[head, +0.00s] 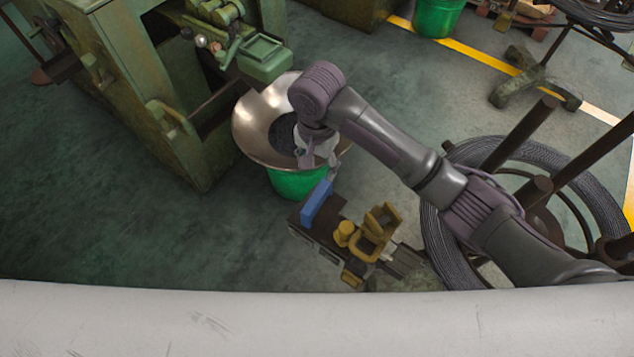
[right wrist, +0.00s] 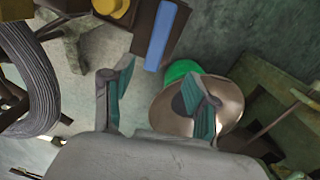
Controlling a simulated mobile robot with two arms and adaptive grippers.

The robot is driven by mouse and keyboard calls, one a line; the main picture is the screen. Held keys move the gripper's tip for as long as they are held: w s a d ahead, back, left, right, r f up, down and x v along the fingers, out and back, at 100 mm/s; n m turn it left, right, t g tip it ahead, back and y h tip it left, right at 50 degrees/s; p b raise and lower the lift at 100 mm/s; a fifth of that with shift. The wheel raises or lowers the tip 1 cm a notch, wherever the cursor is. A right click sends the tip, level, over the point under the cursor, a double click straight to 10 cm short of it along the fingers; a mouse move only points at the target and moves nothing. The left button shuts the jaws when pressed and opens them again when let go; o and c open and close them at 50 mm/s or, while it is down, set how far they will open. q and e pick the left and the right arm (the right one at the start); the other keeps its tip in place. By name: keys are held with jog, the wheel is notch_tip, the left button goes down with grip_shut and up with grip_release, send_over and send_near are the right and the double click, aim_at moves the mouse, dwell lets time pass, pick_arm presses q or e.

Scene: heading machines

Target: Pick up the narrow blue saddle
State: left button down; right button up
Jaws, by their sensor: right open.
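The narrow blue saddle (head: 316,202) is a slim blue bar lying on the edge of a dark fixture (head: 297,222) below the middle of the head view. It also shows in the right wrist view (right wrist: 161,36) at the top, beyond the fingertips. My right gripper (head: 318,168) is above and just behind the saddle in the head view, apart from it. In the right wrist view its two teal-padded fingers (right wrist: 162,88) are spread with nothing between them. My left gripper is not in view.
A yellow clamp-like part (head: 378,228) sits on the fixture beside the saddle. A wide metal funnel (head: 252,128) on a green bucket (head: 298,183) stands behind it. A green machine (head: 130,75) is at left, a wire coil (head: 440,225) at right. The floor at left is clear.

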aim_at(317, 195)
jog(key=f, duration=0.1)
jog(key=s+f, duration=0.1)
jog(key=f, duration=0.1)
jog(key=shift+s, duration=0.2)
notch_tip(317, 195, down, 4)
jog(key=shift+r+b, duration=0.1)
jog(key=shift+b, duration=0.3)
notch_tip(317, 195, down, 5)
jog(key=shift+r, duration=0.15)
jog(key=shift+w+f+b, duration=0.1)
jog(key=shift+f+b, duration=0.2)
jog(key=shift+f, duration=0.2)
jog(key=shift+c, duration=1.1)
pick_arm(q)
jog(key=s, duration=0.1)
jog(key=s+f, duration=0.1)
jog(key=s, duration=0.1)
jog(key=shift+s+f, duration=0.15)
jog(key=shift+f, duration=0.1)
pick_arm(e)
grip_shut()
